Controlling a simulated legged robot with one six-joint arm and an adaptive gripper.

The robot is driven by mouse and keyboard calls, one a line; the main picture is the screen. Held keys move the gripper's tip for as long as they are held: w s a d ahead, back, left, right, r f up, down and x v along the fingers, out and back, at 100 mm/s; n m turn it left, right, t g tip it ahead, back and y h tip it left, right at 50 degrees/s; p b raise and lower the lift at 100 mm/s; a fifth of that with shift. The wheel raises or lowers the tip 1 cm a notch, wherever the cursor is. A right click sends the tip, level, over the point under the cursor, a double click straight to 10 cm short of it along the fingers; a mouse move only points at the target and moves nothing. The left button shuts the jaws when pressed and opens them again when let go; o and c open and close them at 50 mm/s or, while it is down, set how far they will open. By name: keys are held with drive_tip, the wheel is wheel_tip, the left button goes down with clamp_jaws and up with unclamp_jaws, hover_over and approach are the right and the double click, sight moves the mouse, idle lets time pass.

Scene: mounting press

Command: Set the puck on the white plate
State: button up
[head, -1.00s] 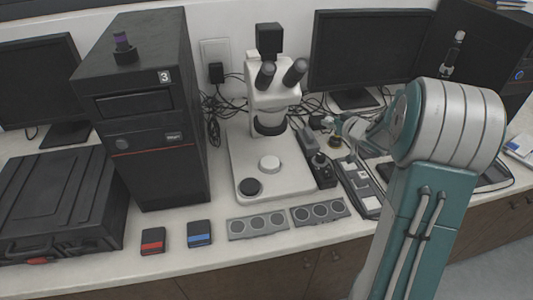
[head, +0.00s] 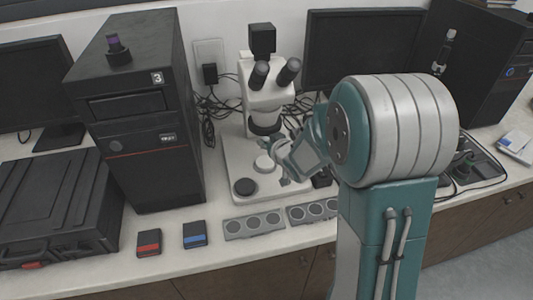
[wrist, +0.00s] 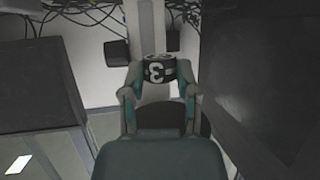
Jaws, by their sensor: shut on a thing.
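My gripper (wrist: 158,84) is shut on a small puck (wrist: 158,71), black with a white 3 and a pale top, held between the fingertips in the wrist view. In the head view my gripper (head: 281,164) is over the right part of the microscope base. The puck cannot be made out there. The round white plate (head: 263,161) lies on the microscope's pale base (head: 240,168), just left of the fingers and partly covered by them. I cannot tell the height of the puck above the plate.
The microscope (head: 267,92) rises behind my gripper. A black disc (head: 245,187) sits at the base's front left. A tall black press unit (head: 150,165) stands left. Grey trays with round wells (head: 253,224) lie in front. A red-marked box (head: 148,243) and blue-marked box (head: 195,234) lie nearby.

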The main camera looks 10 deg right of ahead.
sight(267, 164)
drive_tip(key=shift+a+f, duration=0.15)
drive_tip(key=shift+f, duration=2.15)
drive_tip(key=shift+f, duration=0.15)
drive_tip(key=shift+s+f, duration=0.15)
